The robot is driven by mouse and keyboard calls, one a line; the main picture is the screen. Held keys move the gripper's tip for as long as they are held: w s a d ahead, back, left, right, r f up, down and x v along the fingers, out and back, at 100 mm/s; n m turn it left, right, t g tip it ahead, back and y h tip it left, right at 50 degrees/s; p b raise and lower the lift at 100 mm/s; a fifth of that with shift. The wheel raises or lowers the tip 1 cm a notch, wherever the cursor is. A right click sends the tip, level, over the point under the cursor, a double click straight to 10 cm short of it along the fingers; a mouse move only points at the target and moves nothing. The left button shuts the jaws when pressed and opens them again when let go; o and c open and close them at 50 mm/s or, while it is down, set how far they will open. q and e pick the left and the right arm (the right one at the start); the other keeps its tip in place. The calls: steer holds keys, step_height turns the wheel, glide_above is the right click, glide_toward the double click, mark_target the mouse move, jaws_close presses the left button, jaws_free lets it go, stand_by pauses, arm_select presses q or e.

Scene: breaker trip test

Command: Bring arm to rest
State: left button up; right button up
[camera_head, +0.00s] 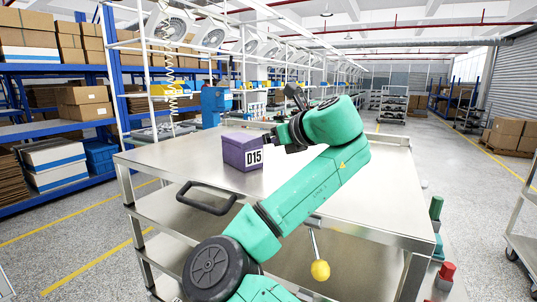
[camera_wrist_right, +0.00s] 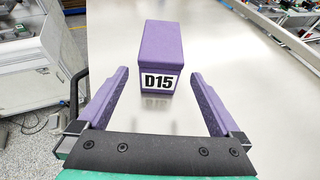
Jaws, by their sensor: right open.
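My right arm (camera_head: 315,190), green with dark joints, reaches over the steel cart and bends back to the left. Its gripper (camera_head: 268,139) is near the right side of a purple box (camera_head: 240,152) marked D15, which stands upright on the cart top. In the right wrist view, my right gripper (camera_wrist_right: 158,76) is open, its two purple fingers spread wide with nothing between them. The box (camera_wrist_right: 157,50) stands ahead, beyond the fingertips and apart from them. My left gripper is not in view.
The steel cart (camera_head: 180,158) has a dark handle (camera_head: 207,198) at its front edge and a lower shelf. A yellow ball knob (camera_head: 320,270) hangs below the cart top. Green and red cylinders (camera_head: 446,272) are at the right. Shelves with cartons (camera_head: 85,103) stand at the left.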

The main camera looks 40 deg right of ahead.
steer(key=shift+v, duration=1.2)
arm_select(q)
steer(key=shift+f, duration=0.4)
arm_select(e)
steer(key=shift+w, duration=0.1)
